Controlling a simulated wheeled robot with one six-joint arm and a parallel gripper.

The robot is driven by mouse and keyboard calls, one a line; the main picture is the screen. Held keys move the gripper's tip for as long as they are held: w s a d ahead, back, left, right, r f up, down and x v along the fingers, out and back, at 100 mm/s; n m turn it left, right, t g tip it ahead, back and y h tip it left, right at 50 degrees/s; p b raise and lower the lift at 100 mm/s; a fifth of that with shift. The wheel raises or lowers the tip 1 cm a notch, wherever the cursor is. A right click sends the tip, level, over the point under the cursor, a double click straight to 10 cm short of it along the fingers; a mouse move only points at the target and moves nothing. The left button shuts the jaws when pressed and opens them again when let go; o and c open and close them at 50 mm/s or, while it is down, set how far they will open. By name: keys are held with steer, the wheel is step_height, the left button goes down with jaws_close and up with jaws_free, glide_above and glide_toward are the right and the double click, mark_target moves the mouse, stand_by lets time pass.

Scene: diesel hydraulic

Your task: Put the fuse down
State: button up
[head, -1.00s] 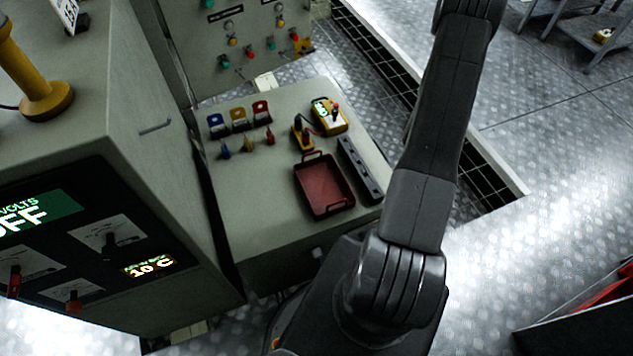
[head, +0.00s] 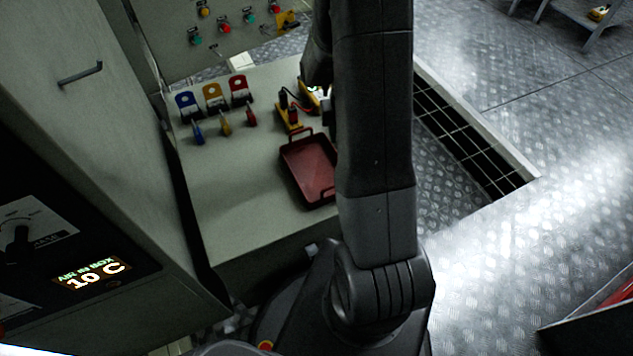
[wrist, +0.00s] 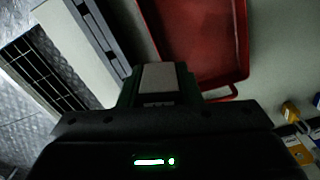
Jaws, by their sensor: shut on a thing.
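My gripper (wrist: 157,97) shows at the lower middle of the wrist view. It is shut on a pale grey block with dark green sides, apparently the fuse (wrist: 158,80). The fuse is over the bench near the red tray (wrist: 243,50); I cannot tell whether it touches anything. In the head view the red tray (head: 309,170) stands on the bench top (head: 240,190), just left of my arm. My arm hides the fuse and fingertips there.
Blue, yellow and red tags (head: 213,97) stand at the bench's back left. A yellow-and-black device (head: 290,115) is behind the tray. A dark slotted strip (wrist: 98,30) lies beside the tray. A cabinet (head: 80,110) rises at left. The bench front left is clear.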

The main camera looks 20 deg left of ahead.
mark_target(312, 183)
steer(key=s+a+f+n+b, duration=0.1)
steer(key=s+a+n+b, duration=0.2)
steer(key=s+a+b, duration=0.35)
steer(key=f+b, duration=0.2)
steer(key=f, duration=0.1)
steer(key=s+d+f+b, duration=0.1)
steer(key=f, duration=0.2)
steer(key=f+b, duration=0.2)
steer(key=f, duration=0.1)
steer(key=shift+s+d+f+b, duration=0.3)
steer(key=shift+s+b, duration=0.05)
steer(key=shift+s, duration=0.05)
steer(key=shift+f, duration=0.2)
steer(key=o, duration=1.1)
steer(key=shift+r, duration=0.1)
